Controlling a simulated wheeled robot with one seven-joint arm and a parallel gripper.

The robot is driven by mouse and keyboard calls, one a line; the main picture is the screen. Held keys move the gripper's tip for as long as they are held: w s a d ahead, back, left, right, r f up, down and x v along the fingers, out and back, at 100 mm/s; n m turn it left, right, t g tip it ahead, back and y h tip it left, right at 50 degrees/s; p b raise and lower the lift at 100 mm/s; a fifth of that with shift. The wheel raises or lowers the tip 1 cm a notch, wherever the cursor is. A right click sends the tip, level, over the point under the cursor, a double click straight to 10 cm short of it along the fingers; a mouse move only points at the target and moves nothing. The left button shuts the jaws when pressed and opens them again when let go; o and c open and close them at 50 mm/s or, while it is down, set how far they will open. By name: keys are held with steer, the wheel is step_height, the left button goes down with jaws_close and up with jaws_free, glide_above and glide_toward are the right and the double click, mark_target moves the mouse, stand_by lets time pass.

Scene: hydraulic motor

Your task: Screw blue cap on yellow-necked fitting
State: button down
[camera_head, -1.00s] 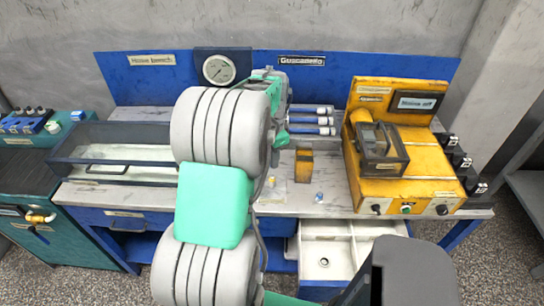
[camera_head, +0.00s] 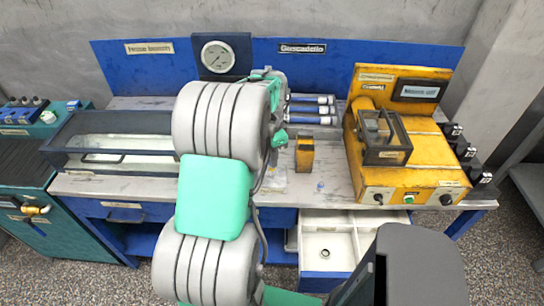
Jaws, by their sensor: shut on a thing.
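My arm fills the middle of the head view, and its grey joints and green links cover part of the bench. My gripper is hidden behind the arm, so its jaws and anything in them cannot be seen. A small blue piece (camera_head: 320,186) lies on the bench top, right of the arm, in front of a small yellow-and-black block (camera_head: 304,153). It is too small to tell whether it is the blue cap. I cannot make out a yellow-necked fitting; it may be behind the arm.
The bench (camera_head: 335,192) carries a glass-walled tray (camera_head: 72,163) at left and a yellow machine (camera_head: 425,172) at right. Several blue-and-white cylinders (camera_head: 312,110) lie at the back. A pressure gauge (camera_head: 217,57) stands behind. An open drawer (camera_head: 328,250) juts out below.

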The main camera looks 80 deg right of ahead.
steer(key=shift+f, duration=0.45)
stand_by(0.5)
steer(key=m, duration=0.5)
steer(key=shift+a+f+m, duration=0.1)
steer(key=shift+f+m, duration=0.05)
steer(key=shift+m, duration=0.25)
steer(key=m, duration=0.5)
steer(key=shift+f+m, duration=0.1)
steer(key=shift+m, duration=0.3)
steer(key=m, duration=0.5)
steer(key=shift+d+m+p, duration=0.2)
steer(key=shift+m+p, duration=0.2)
